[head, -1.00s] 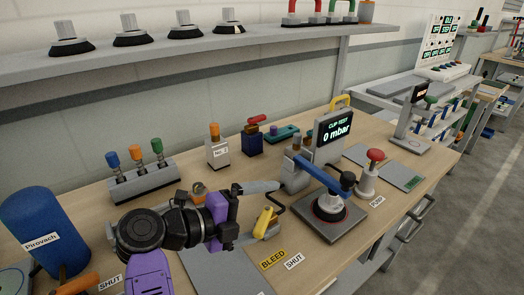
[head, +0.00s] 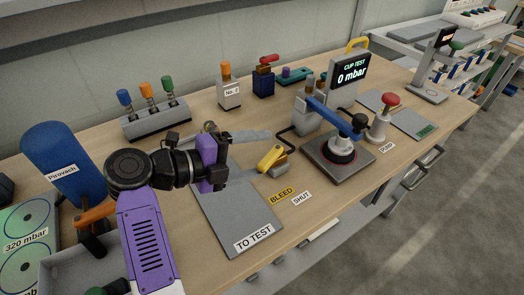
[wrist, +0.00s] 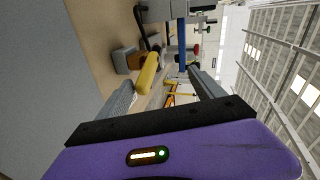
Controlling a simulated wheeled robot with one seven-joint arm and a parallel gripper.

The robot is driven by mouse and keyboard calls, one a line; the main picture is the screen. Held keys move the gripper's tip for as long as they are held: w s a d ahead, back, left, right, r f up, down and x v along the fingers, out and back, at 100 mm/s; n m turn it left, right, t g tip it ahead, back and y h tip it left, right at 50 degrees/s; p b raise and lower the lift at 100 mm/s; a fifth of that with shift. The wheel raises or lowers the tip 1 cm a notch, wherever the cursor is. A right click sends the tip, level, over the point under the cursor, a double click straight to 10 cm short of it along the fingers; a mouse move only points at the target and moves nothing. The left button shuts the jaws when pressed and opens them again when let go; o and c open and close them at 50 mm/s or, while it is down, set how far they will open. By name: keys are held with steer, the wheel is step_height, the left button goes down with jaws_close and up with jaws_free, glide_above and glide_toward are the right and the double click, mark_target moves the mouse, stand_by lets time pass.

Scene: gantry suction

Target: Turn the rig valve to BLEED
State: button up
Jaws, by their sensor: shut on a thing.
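The rig valve has a yellow handle (head: 271,157) on a small grey block (head: 279,170), right of my gripper (head: 258,154). The yellow handle also shows in the wrist view (wrist: 148,73), between my fingers and nearer the left one. My gripper is shut on the handle, though its fingers look well apart in the wrist view and the contact is not clear. The handle slants, its near end towards the lower left. A yellow BLEED label (head: 282,195) and a white SHUT label (head: 301,198) lie in front of the valve.
A grey TO TEST plate (head: 231,215) lies below my gripper. The cup test stand (head: 338,165) with a blue lever and a 0 mbar display (head: 351,72) stands to the right, beside a red-topped post (head: 381,120). A blue Pirovach cylinder (head: 64,165) stands left.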

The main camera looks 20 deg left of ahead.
steer(key=shift+w+r+v, duration=0.1)
steer(key=shift+v, duration=0.6)
steer(key=shift+w+r+v, duration=0.1)
steer(key=shift+v, duration=0.6)
steer(key=shift+c, duration=0.4)
steer(key=shift+s+a+f+b, duration=0.15)
steer(key=shift+s+a+b, duration=0.1)
steer(key=shift+s+a, duration=0.2)
steer(key=shift+s+a+f+b, duration=0.2)
steer(key=shift+s+a, duration=0.3)
